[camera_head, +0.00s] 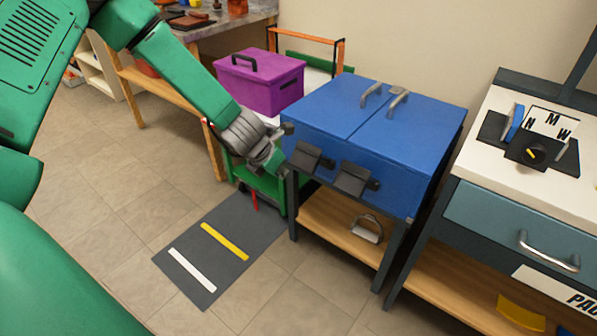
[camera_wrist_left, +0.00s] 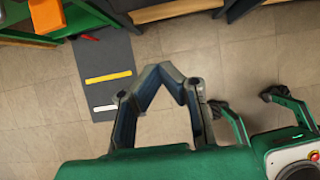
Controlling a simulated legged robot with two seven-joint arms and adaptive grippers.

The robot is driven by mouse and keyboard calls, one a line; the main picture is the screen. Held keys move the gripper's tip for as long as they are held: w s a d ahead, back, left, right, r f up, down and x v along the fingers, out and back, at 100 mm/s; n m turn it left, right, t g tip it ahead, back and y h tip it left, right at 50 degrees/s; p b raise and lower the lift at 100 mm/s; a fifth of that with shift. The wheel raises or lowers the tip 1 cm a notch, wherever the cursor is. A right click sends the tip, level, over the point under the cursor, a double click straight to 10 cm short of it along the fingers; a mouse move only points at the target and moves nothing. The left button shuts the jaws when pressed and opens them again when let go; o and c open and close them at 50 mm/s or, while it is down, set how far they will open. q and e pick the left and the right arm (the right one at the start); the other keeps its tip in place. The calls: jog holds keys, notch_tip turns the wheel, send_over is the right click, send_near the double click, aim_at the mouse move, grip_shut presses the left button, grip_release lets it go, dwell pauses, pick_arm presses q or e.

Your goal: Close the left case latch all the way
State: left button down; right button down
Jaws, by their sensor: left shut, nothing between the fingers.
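The blue case (camera_head: 345,130) sits on a dark-legged stand, with two dark grey latches on its front face. The left case latch (camera_head: 306,158) and the right latch (camera_head: 353,178) both look tilted outward; their exact angle is hard to tell. My left gripper (camera_head: 276,162) is just to the left of the left latch, near the case's front left corner. Contact with the latch cannot be made out. In the left wrist view my left gripper (camera_wrist_left: 170,68) has its fingertips together with nothing between them. The latches do not show there. My right gripper is not in view.
A purple box (camera_head: 260,82) stands behind the case at left. A stirrup (camera_head: 367,229) lies on the stand's wooden shelf. A white-topped teal cabinet (camera_head: 520,205) is at right. A dark mat (camera_head: 222,250) lies on the floor, with open tiles around it.

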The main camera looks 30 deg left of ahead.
aim_at(312, 159)
pick_arm(q)
jog(key=b+x, duration=0.3)
jog(key=x, duration=0.8)
jog(key=shift+w+r, duration=0.35)
jog(key=shift+r, duration=0.25)
jog(key=shift+w+r, duration=0.35)
jog(key=shift+r, duration=0.3)
jog(key=shift+w+r, duration=0.35)
jog(key=shift+r, duration=0.25)
jog(key=shift+a, duration=0.1)
